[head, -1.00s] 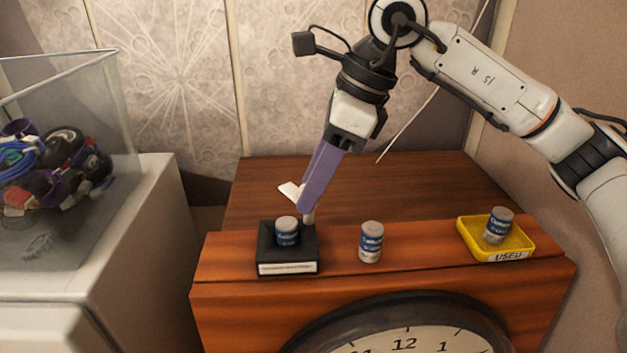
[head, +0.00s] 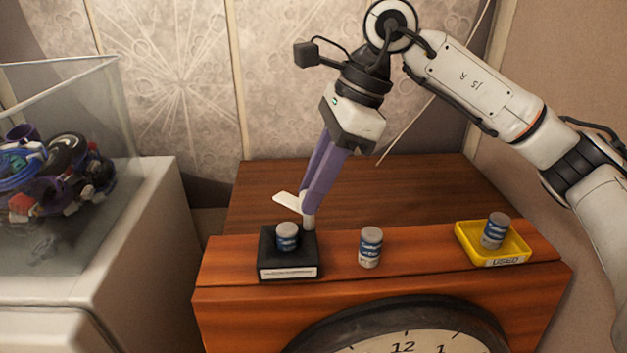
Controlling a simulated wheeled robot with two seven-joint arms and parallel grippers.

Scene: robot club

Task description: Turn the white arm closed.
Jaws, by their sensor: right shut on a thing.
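The white arm (head: 287,202) is a flat white piece on a short pale post (head: 309,222) at the back right of a black block (head: 264,257). It sticks out up and to the left of the post, above the block. A small blue and grey can (head: 287,237) sits in the block. My right gripper (head: 307,204), with purple fingers, comes down from above and is shut on the white arm near the post. The fingers partly hide it. My left gripper is not in view.
A second can (head: 371,247) stands on the wooden cabinet (head: 440,244) right of the block. A yellow tray (head: 511,255) marked USED holds another can (head: 495,231). A clock (head: 400,335) is at the front. A clear bin (head: 110,110) of parts stands left.

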